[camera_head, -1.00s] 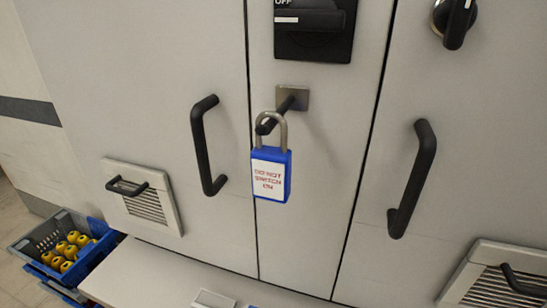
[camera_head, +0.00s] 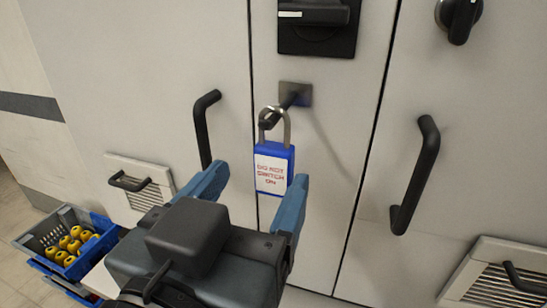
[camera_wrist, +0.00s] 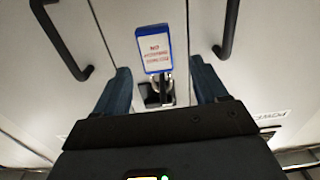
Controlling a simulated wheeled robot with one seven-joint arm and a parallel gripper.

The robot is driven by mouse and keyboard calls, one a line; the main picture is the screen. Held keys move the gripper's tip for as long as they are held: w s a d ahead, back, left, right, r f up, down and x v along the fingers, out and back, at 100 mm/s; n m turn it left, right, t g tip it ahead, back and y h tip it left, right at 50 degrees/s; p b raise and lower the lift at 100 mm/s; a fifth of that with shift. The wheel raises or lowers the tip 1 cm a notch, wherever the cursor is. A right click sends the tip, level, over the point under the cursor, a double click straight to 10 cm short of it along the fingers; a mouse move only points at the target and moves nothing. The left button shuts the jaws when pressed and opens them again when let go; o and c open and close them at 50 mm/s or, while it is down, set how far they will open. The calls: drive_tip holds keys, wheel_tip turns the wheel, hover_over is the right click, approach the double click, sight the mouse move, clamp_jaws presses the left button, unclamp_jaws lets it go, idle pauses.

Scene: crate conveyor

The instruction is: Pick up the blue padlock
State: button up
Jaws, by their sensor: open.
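The blue padlock (camera_head: 273,167) hangs by its metal shackle from a dark peg on a small metal plate (camera_head: 294,95) on the cabinet front. Its white label carries red lettering. In the wrist view the padlock (camera_wrist: 154,47) shows upside down, its body above the shackle. My gripper (camera_head: 254,185) is open, with its two blue fingers apart, in front of and slightly below the padlock in the head view. In the wrist view the gripper (camera_wrist: 160,82) has its fingers on either side of the padlock's line, with nothing between them gripped.
Black door handles stand out left (camera_head: 204,128) and right (camera_head: 416,176) of the padlock. A black rotary switch (camera_head: 317,38) sits above it. A grey-blue crate (camera_head: 38,233) with yellow items stands at lower left.

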sight(270, 162)
drive_tip(key=shift+a+r+m, duration=0.1)
drive_tip(key=shift+r+m, duration=0.2)
drive_tip(key=shift+r, duration=0.05)
drive_tip(key=shift+w+d+r, duration=0.1)
drive_tip(key=shift+w+d, duration=0.2)
drive_tip(key=shift+w, duration=0.35)
drive_tip(key=shift+f+p+x, duration=0.1)
drive_tip(key=shift+p+x, duration=0.4)
drive_tip(key=shift+x, duration=1)
drive_tip(key=shift+f+p+x, duration=0.15)
drive_tip(key=shift+p+x, duration=0.35)
drive_tip(key=shift+x, duration=1)
drive_tip(key=shift+d, duration=0.2)
drive_tip(key=shift+c, duration=0.4)
drive_tip(key=c, duration=1)
